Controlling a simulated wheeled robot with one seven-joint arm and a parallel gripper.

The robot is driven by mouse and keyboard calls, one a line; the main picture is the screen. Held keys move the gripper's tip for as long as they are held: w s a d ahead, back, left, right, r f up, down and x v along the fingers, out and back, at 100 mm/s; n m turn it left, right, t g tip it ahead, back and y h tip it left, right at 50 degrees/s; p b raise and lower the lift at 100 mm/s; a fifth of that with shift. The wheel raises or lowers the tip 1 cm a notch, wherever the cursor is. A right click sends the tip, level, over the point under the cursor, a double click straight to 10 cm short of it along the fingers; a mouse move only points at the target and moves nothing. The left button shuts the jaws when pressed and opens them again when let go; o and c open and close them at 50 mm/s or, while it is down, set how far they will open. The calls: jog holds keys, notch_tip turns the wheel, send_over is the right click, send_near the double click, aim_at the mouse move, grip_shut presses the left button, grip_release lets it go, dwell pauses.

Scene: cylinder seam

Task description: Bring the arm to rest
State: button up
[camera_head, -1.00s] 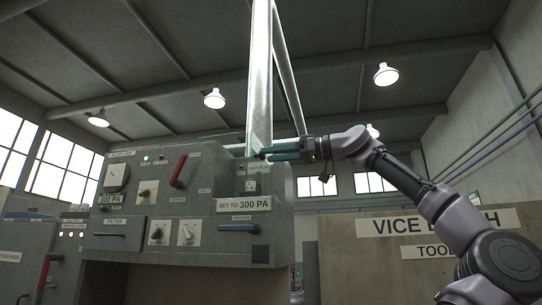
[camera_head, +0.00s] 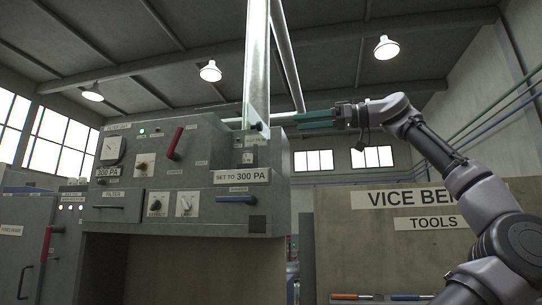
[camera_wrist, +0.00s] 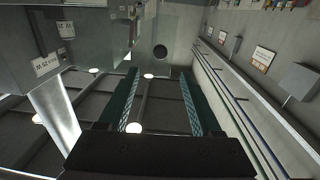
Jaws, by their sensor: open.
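My gripper (camera_head: 300,119) is raised at the upper right of the grey control cabinet (camera_head: 203,205) in the head view. Its teal fingers point left, near a pale metal duct (camera_head: 257,65), and nothing shows in them. In the wrist view my gripper (camera_wrist: 160,85) has its two teal fingers well apart with empty space between them. Whether the fingertips are clear of the duct in depth is hard to tell from the head view.
The cabinet has a red lever (camera_head: 174,143), dials, knobs and a "SET TO 300 PA" label (camera_head: 241,175). A vice bench board (camera_head: 350,235) stands at the right, with tools at its foot. The space between cabinet and board looks open.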

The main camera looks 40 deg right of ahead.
jog(key=w+a+f+m+g+h, duration=0.1)
jog(key=w+a+f, duration=0.2)
jog(key=a+f, duration=0.35)
jog(key=w+a+f+m+g+h, duration=0.2)
jog(key=a+f, duration=0.1)
jog(key=a, duration=0.7)
jog(key=w+a+f+m+g+h, duration=0.1)
jog(key=w+a+f, duration=0.25)
jog(key=a, duration=0.45)
jog(key=w+a+f+m+g+h, duration=0.1)
jog(key=w+a+f+m+g, duration=0.1)
jog(key=f, duration=1.1)
jog(key=w+a+f+m+g+h, duration=0.2)
jog(key=a+f+m, duration=0.1)
jog(key=f, duration=1.1)
jog(key=shift+m, duration=0.7)
